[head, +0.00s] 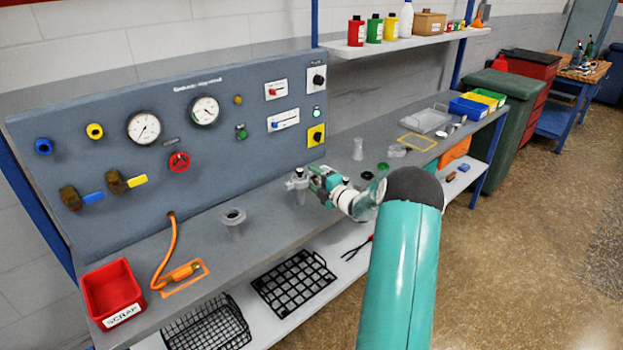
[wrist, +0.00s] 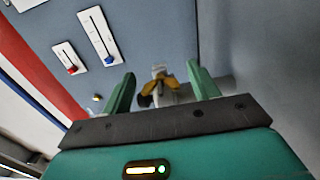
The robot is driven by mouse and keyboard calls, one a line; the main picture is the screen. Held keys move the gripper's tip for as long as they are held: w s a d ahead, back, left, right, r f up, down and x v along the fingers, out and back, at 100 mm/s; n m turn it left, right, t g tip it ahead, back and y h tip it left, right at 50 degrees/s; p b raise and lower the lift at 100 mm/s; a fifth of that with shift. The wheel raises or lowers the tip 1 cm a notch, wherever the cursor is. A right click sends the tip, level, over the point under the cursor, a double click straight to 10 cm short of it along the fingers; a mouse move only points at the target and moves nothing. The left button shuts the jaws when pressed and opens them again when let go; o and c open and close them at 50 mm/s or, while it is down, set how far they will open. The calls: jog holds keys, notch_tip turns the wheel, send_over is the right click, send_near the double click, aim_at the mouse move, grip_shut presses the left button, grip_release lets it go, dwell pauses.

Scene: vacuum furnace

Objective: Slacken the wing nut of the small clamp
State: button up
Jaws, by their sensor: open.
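The small clamp (head: 298,183) sits on a grey fitting on the bench, in front of the panel. Its brass-coloured wing nut (wrist: 148,92) shows in the wrist view, with a pale grey part around it. My gripper (wrist: 161,74) is open, with one green finger on each side of the wing nut and a visible gap to each. In the head view my gripper (head: 314,180) is just right of the clamp and hides part of it. How far the wing nut lies beyond the fingertips is hard to tell.
A clear cup (head: 358,149) stands behind my gripper. The panel (head: 80,150) rises close behind.

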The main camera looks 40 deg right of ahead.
jog(key=shift+w, duration=0.7)
jog(key=c, duration=1)
jog(key=shift+n, duration=2.2)
jog(key=o, duration=1)
jog(key=shift+s, duration=0.15)
jog(key=s, duration=1.3)
jog(key=shift+s+d, duration=0.15)
jog(key=shift+s, duration=0.15)
